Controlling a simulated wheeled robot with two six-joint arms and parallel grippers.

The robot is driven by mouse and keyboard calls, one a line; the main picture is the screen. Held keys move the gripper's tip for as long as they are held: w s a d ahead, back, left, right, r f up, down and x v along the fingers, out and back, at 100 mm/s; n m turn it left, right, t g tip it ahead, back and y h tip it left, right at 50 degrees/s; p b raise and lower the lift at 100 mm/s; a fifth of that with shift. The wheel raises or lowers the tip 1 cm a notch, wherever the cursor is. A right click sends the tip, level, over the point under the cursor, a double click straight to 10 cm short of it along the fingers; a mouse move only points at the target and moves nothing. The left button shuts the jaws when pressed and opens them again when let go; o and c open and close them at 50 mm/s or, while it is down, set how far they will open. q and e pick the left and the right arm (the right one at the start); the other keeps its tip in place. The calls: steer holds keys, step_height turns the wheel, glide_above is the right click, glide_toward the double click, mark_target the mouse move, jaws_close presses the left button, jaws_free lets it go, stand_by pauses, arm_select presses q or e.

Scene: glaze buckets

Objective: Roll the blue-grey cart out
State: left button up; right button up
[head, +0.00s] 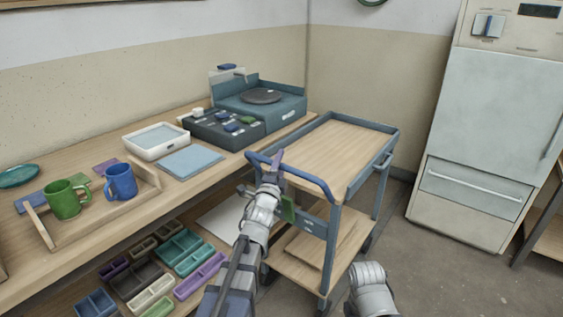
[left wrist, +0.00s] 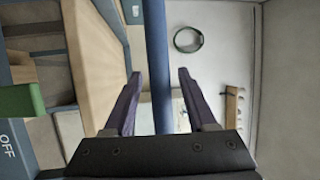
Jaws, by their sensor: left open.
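The blue-grey cart (head: 388,152) has a wooden top and a lower wooden shelf, and stands beside the end of the workbench. Its blue handle (head: 312,180) runs along the near side. My left gripper (head: 271,166) is at the left part of this handle. In the left wrist view my left gripper (left wrist: 160,95) is open, with the blue handle bar (left wrist: 156,50) between its two purple fingers and a gap on each side. A green tab (head: 288,208) sits on the cart's near panel, and the left wrist view shows "OFF" lettering beside it. My right gripper is out of view.
The workbench (head: 100,240) at left holds mugs, a white tray (head: 157,141) and a turntable unit (head: 262,97). Coloured bins fill the shelf below. A tall pale cabinet (head: 490,120) stands right of the cart. Bare floor (head: 450,280) lies in front right.

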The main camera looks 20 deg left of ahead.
arm_select(q)
steer(key=s+f+b, duration=0.1)
steer(key=s, duration=0.5)
steer(key=shift+d, duration=0.15)
steer(key=shift+s+f, duration=0.1)
